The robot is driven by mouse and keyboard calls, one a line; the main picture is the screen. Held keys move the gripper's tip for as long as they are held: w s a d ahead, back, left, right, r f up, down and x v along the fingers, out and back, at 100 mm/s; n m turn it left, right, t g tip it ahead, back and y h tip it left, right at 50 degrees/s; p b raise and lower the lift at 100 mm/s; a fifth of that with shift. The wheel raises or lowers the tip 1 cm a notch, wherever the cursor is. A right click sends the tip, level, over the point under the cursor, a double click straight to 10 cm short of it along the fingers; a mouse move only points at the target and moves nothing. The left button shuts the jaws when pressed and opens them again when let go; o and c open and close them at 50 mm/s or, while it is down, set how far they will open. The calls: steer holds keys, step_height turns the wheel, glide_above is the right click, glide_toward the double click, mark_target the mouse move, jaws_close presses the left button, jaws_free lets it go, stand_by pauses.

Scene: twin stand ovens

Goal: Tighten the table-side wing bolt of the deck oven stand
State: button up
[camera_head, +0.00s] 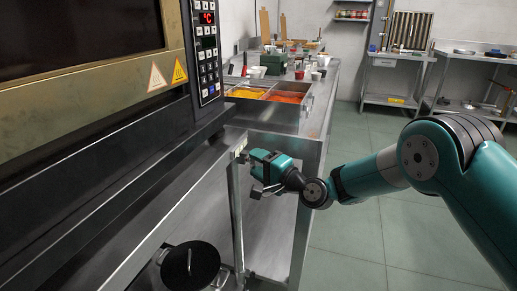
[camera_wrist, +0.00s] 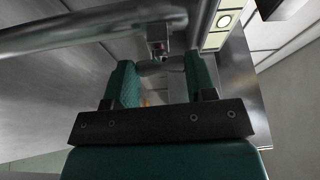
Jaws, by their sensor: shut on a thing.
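The deck oven stand (camera_head: 190,185) is a grey metal frame under the dark oven. Its table-side leg (camera_head: 236,215) stands next to the metal table. My green gripper (camera_head: 254,163) reaches the top of that leg from the right. In the wrist view, my gripper (camera_wrist: 161,68) has a green finger on each side of the wing bolt (camera_wrist: 158,66) and is shut on it. The bolt is a small grey metal piece beneath the stand's corner, where a round tube meets a flat rail. In the head view my gripper hides the bolt.
The oven (camera_head: 80,75) with its control panel (camera_head: 207,50) is above left. The metal table (camera_head: 312,120), with food trays (camera_head: 286,97), stands right behind my gripper. A dark round pot (camera_head: 190,264) sits low inside the stand. The floor at the right is clear.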

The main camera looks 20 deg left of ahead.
steer(key=shift+w+d+r+m+g+h+p, duration=0.1)
steer(key=shift+m+g+h+p, duration=0.45)
steer(key=shift+m+p, duration=1.15)
steer(key=shift+w+r+m+g+h+p, duration=0.1)
steer(key=shift+m+g+h+p, duration=0.45)
steer(key=shift+m+p, duration=1.15)
steer(key=shift+f, duration=0.1)
steer(key=o, duration=0.9)
steer(key=shift+d, duration=0.1)
steer(key=shift+o, duration=0.2)
steer(key=shift+a+r, duration=0.2)
steer(key=shift+r, duration=0.15)
steer(key=shift+f, duration=0.1)
